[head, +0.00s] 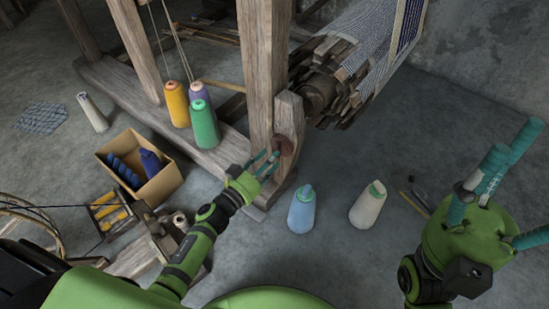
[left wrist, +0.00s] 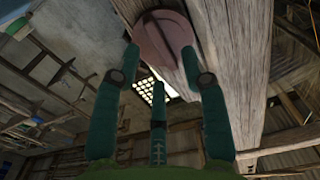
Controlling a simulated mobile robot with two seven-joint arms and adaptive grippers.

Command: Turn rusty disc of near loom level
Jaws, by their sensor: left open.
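The near loom (head: 262,75) is a weathered wooden frame. Its rusty reddish-brown disc (head: 286,145) sits on the side of the near post, low down. In the left wrist view the disc (left wrist: 163,33) is round and lies against a wooden beam (left wrist: 232,70), just beyond my fingertips. My left gripper (head: 264,163) is open at the disc, with its teal fingers spread; it also shows in the left wrist view (left wrist: 160,85). I cannot tell whether a finger touches the disc. My right gripper (head: 507,180) is open and empty at the right, away from the loom.
Yellow (head: 176,104), purple (head: 198,92) and green (head: 205,124) cones stand on the loom's base beam. A blue cone (head: 301,210) and a cream cone (head: 367,205) stand on the floor right of the post. A cardboard box (head: 165,183) with yarn stands at the left.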

